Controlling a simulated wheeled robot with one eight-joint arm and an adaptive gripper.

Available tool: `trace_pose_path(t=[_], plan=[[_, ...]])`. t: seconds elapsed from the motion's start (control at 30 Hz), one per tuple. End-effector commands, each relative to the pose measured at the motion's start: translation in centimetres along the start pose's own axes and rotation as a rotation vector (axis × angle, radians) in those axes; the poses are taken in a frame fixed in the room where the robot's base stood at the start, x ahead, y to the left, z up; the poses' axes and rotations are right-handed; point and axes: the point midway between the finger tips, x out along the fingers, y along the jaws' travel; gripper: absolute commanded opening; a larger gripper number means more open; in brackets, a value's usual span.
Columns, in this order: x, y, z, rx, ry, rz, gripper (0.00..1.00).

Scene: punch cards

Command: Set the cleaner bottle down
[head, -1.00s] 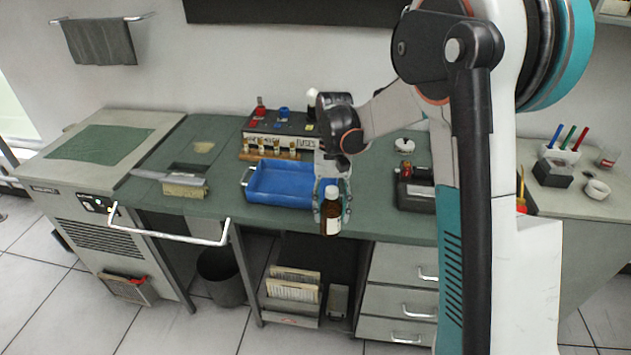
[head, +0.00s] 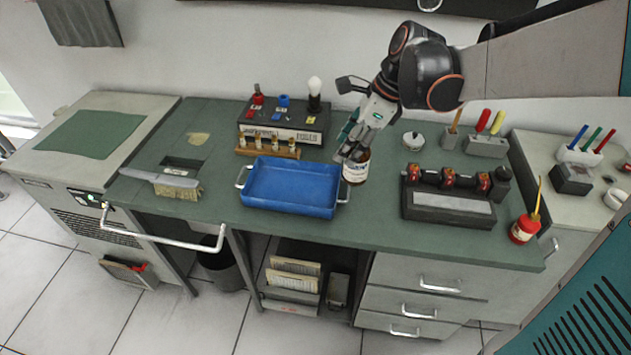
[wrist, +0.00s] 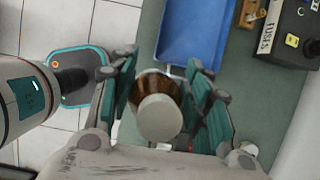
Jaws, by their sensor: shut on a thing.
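The cleaner bottle (head: 355,168) is brown with a white label and stands upright at the right end of the blue tray, over the green worktop. In the wrist view its pale round cap (wrist: 159,118) faces the camera between the fingers. My gripper (head: 354,150) is shut on the bottle, and in the wrist view its teal finger pads (wrist: 165,100) lie on either side of it. The head view does not clearly show whether the bottle's base touches the worktop.
The blue tray (head: 290,211) is just left of the bottle. A dark holder with red items (head: 449,208) stands to the right, with a white lidded pot (head: 413,141) behind. Green worktop (head: 375,222) in front is bare.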

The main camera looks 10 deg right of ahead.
Motion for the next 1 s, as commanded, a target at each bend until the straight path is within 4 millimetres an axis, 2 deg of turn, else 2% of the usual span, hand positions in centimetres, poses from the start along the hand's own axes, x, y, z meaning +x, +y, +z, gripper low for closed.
trace_pose_path(t=[0.03,0.2,0.5,0.6,0.83,1.0], plan=[[1.4,-0.1,-0.6,0.000,0.000,0.000,0.12],[5.3,-0.1,-2.2,-0.002,0.000,0.001,0.12],[11.5,-0.1,-4.8,-0.002,0.000,0.001,0.12],[12.6,0.0,-5.3,-0.003,0.000,0.001,0.12],[13.8,0.0,-5.8,-0.003,0.001,0.002,0.12],[16.1,0.0,-6.7,-0.003,0.001,0.001,0.12]])
